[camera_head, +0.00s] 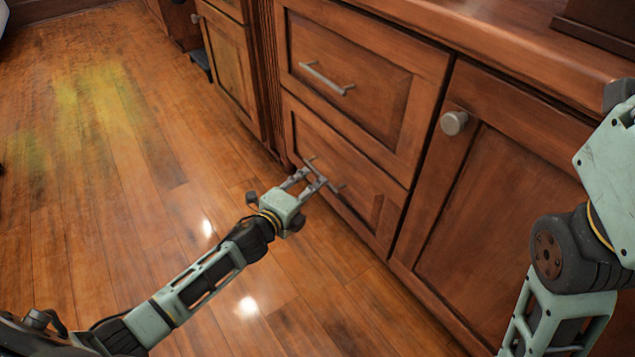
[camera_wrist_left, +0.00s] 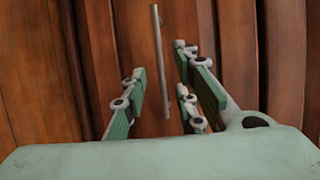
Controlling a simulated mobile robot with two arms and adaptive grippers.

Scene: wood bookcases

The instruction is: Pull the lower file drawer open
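The lower file drawer (camera_head: 335,149) is a brown wood front under another drawer, and it looks shut. Its thin metal bar handle (camera_head: 333,181) is partly hidden by my left gripper. My left gripper (camera_head: 311,179) is at this handle in the head view. In the left wrist view, the handle (camera_wrist_left: 160,62) stands upright in the picture between the two spread fingers of my left gripper (camera_wrist_left: 162,75). Gaps show on both sides of the bar, so the fingers look open and not closed on it. My right arm shows at the right edge, but its gripper is out of view.
The upper drawer (camera_head: 350,65) has a similar bar handle (camera_head: 326,78) and is shut. A cabinet door (camera_head: 500,190) with a round knob (camera_head: 454,123) is to the right. The wood floor (camera_head: 120,190) in front and to the left is clear.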

